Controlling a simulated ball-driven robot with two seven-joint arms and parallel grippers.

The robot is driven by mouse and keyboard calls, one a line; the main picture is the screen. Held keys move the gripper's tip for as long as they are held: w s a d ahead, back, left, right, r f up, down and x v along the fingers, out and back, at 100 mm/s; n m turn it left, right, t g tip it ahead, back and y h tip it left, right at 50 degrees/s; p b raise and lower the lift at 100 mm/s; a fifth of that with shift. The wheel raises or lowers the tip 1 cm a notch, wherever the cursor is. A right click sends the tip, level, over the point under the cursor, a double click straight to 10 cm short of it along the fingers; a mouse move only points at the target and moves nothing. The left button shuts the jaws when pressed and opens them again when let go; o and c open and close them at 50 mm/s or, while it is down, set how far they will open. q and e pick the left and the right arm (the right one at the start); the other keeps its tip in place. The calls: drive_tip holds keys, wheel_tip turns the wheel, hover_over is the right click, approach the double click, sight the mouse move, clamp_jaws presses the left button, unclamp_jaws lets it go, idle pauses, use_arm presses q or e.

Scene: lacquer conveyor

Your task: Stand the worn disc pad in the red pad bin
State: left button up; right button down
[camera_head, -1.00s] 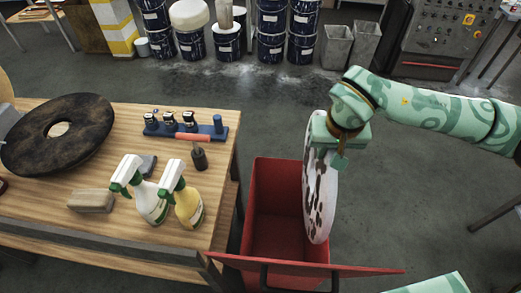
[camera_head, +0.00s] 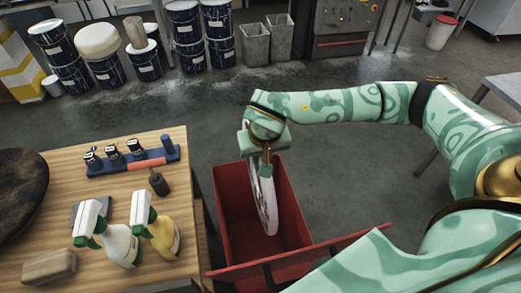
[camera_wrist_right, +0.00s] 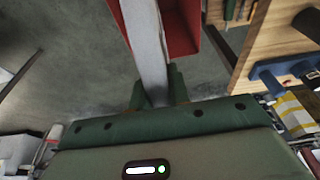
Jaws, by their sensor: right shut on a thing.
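The worn disc pad (camera_head: 265,205), white with dark stains, hangs on edge, nearly upright, in my right gripper (camera_head: 264,165). The gripper is shut on its upper edge. In the head view the pad lies within the outline of the red pad bin (camera_head: 230,205), its lower part in front of the bin's inside. I cannot tell how deep it is or whether it touches the bottom. In the right wrist view the pad (camera_wrist_right: 145,40) runs away from between the fingers (camera_wrist_right: 157,92), beside the red bin wall (camera_wrist_right: 180,25). My left gripper is not in view.
The wooden table (camera_head: 110,180) stands left of the bin, with spray bottles (camera_head: 120,243), a block (camera_head: 48,267), a blue rack (camera_head: 130,162) and a dark disc (camera_head: 20,190). Paint drums (camera_head: 185,40) and grey bins (camera_head: 255,42) stand behind. Floor right of the bin is open.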

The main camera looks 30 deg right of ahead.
wheel_tip(320, 180, down, 15)
drive_tip(key=b, duration=0.6)
drive_tip(key=shift+f+b, duration=0.2)
drive_tip(key=shift+b, duration=0.15)
drive_tip(key=c, duration=1.2)
unclamp_jaws()
drive_tip(key=shift+c, duration=0.2)
drive_tip(key=p+v, duration=0.5)
drive_tip(key=v, duration=1.1)
drive_tip(key=shift+r, duration=0.15)
